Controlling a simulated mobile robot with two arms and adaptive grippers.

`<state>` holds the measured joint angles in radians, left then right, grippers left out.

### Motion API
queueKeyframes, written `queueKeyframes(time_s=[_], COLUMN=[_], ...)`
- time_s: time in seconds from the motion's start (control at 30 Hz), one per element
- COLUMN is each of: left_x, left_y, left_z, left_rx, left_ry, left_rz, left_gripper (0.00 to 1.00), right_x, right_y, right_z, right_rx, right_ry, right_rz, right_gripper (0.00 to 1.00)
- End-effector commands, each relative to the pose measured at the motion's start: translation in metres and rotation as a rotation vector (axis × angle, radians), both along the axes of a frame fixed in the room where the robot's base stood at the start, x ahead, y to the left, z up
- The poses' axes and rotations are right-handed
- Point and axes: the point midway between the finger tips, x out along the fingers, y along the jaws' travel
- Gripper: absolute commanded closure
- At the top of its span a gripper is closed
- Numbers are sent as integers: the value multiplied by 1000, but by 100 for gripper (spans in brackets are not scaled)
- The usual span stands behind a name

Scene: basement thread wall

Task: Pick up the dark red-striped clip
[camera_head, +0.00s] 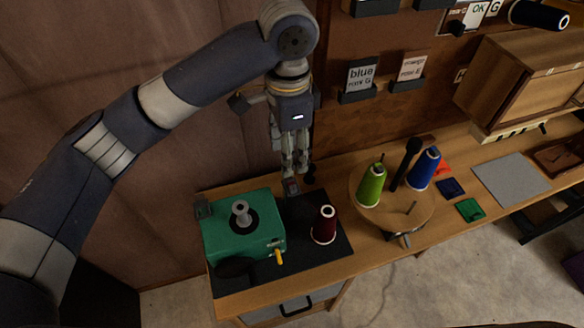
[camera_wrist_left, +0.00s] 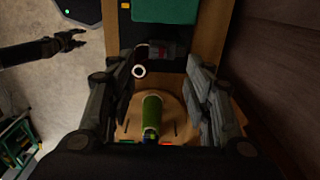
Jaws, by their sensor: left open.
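My left gripper (camera_head: 291,178) points down over the back of the black mat, and its fingers are apart. A small grey piece with dark red on it (camera_head: 291,187), likely the clip, shows right at the fingertips in the head view. In the left wrist view a grey and dark red shape (camera_wrist_left: 180,48) lies on the mat beyond the open fingers (camera_wrist_left: 166,95). Its stripes are too small to make out, and I cannot tell whether the fingers touch it. My right gripper (camera_wrist_left: 78,40) shows at the left of the wrist view, over the floor, fingers apart.
A green box (camera_head: 243,225) stands left on the mat (camera_head: 335,243). A dark red cone (camera_head: 324,225) stands close on the right. A round wooden stand (camera_head: 393,214) holds a green cone (camera_head: 372,185) and a blue cone (camera_head: 424,168). The wall (camera_head: 345,125) is close behind.

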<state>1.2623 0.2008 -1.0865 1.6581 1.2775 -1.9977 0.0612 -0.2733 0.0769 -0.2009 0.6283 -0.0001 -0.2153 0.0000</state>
Motion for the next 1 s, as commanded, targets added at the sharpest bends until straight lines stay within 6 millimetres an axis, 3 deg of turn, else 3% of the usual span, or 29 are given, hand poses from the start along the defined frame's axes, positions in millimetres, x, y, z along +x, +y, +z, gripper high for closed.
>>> queueKeyframes(time_s=[0.13,0.3,0.47,0.57,0.8,1.0], left_x=[-1,0,0,2,5,5], left_y=[1,0,0,-1,-2,-2], left_z=[-22,-45,-56,-67,-100,-105], left_rx=[4,1,1,3,1,1], left_ry=[5,3,3,4,3,0], left_rz=[0,1,0,2,1,0], left_gripper=[53,53,53,53,53,53], right_x=[-7,-37,-52,-48,-15,-15], right_y=[-1,-5,-7,-7,-4,-5], right_z=[6,8,11,20,32,31], right_rx=[-2,-8,-11,-11,-5,-5], right_ry=[9,54,75,68,17,20], right_rz=[-1,0,-1,-1,0,0], right_gripper=[60,60,60,60,60,60])
